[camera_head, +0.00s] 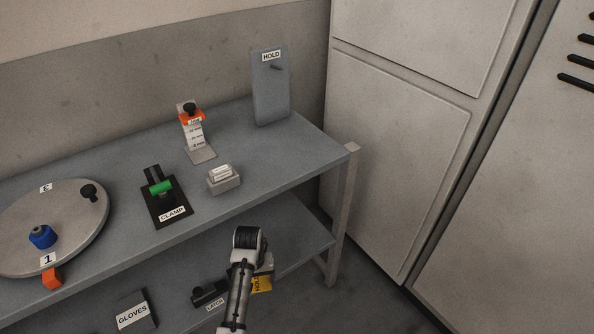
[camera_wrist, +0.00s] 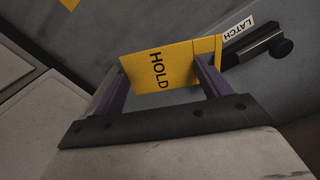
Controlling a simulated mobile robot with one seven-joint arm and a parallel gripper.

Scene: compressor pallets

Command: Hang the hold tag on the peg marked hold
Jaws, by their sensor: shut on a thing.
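The yellow hold tag (camera_wrist: 155,67), lettered HOLD, is in the jaws of my gripper (camera_wrist: 158,80) in the wrist view. My gripper is shut on it, with one purple finger in front of its right part. In the head view my arm partly covers the tag (camera_head: 262,284), which is near the lower shelf, in front of the bench. The peg (camera_head: 276,68) sticks out near the top of an upright grey board (camera_head: 270,92) at the back right of the bench top, under a HOLD label. It looks bare and stands well away from my gripper.
A latch (camera_head: 210,292) and a gloves block (camera_head: 133,312) are on the lower shelf. The bench top (camera_head: 120,165) holds a round turntable (camera_head: 75,222), a green-handled clamp (camera_head: 160,190), an orange-marked stand (camera_head: 195,135) and a small box (camera_head: 223,180). Grey cabinets (camera_head: 400,130) stand at right.

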